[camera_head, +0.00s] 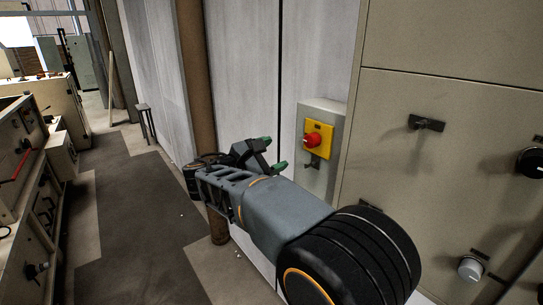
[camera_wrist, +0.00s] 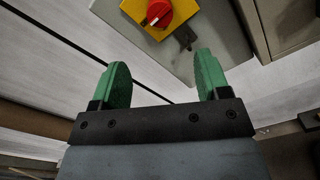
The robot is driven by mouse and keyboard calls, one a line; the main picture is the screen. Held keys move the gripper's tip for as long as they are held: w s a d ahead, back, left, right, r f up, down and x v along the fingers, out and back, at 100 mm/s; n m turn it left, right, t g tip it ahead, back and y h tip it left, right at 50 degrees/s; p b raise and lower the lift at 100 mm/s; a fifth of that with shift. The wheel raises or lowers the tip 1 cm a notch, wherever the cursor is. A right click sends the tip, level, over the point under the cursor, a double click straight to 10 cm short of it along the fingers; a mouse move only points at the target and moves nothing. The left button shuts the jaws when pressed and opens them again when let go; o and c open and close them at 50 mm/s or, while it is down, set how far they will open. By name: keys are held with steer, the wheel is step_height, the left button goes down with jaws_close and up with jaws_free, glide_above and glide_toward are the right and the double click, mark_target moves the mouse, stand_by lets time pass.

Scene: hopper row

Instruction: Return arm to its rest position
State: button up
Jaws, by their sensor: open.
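My gripper (camera_head: 275,154) is at the middle of the head view, its arm reaching in from the lower right. In the wrist view my gripper (camera_wrist: 160,80) shows two green fingertips standing well apart with nothing between them. A red rotary switch on a yellow plate (camera_head: 319,134) sits on a grey box (camera_head: 325,108) on the wall, just right of the fingertips. The red switch also shows at the top of the wrist view (camera_wrist: 158,14), beyond the fingertips. The fingers appear apart from it.
A beige cabinet (camera_head: 450,100) with dark and grey knobs stands close on the right. Pale wall panels (camera_head: 240,80) are behind my arm. Beige consoles (camera_head: 15,160) line the left side. A small stool (camera_head: 144,109) stands farther back. The dark floor strip (camera_head: 130,210) between is mostly clear.

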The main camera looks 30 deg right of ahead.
stand_by(0.5)
steer(key=s+a+f+m+y, duration=0.1)
steer(key=s+f+m+y, duration=0.1)
steer(key=f+y, duration=0.35)
steer(key=s+a+f+m+y, duration=0.2)
steer(key=f+y, duration=0.1)
steer(key=f, duration=0.5)
steer(key=s+a+f+m+y, duration=0.2)
steer(key=s+a+m+y, duration=0.1)
steer(key=s+m+y, duration=0.1)
steer(key=s+a+f+m+t+y, duration=0.1)
steer(key=s+a+f+m+y, duration=0.2)
steer(key=s, duration=0.4)
steer(key=shift+s+a+f+m+y, duration=0.15)
steer(key=shift+a+f+m+y, duration=0.15)
steer(key=shift+a+m+y, duration=0.65)
steer(key=shift+d+m, duration=0.25)
steer(key=shift+d, duration=0.1)
